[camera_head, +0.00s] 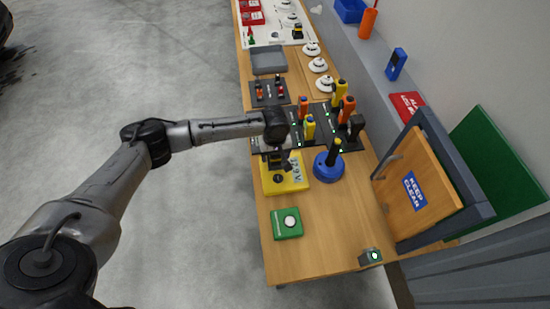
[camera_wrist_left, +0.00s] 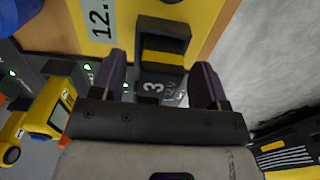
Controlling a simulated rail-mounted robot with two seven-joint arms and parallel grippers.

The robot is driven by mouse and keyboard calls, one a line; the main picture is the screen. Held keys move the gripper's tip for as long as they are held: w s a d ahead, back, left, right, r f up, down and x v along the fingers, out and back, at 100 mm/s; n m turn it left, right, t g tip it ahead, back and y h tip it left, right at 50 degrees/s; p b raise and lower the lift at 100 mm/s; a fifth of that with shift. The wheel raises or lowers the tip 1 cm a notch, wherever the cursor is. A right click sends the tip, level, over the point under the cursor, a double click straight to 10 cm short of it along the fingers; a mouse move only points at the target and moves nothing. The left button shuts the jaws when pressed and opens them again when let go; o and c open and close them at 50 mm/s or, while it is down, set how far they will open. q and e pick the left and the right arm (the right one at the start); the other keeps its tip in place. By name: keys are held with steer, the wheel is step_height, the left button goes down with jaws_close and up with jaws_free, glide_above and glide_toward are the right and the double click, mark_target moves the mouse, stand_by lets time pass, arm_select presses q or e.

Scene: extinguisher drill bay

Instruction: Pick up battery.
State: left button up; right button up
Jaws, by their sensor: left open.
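The battery (camera_wrist_left: 165,45), black with a yellow band, shows in the left wrist view between my finger lines. A grey face marked "3" and "12V" is nearest me. It is at the yellow box (camera_head: 288,181) with a "12.9 V" panel; the box also shows in the left wrist view (camera_wrist_left: 62,25). My left gripper (camera_head: 278,163) is over the far left part of this box, pointing down. In the left wrist view the left gripper (camera_wrist_left: 160,88) is open, one finger on each side of the battery. I cannot tell if they touch it. My right gripper is not in view.
Dark docks with several yellow and orange tools (camera_head: 310,128) stand just behind. A blue round base with a yellow-black handle (camera_head: 328,167) is right of the box. A green box with a white button (camera_head: 287,223) is in front. The wooden table's (camera_head: 325,235) front middle is clear.

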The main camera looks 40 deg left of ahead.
arm_select(q)
steer(key=shift+f, duration=0.1)
jaws_close()
stand_by(0.7)
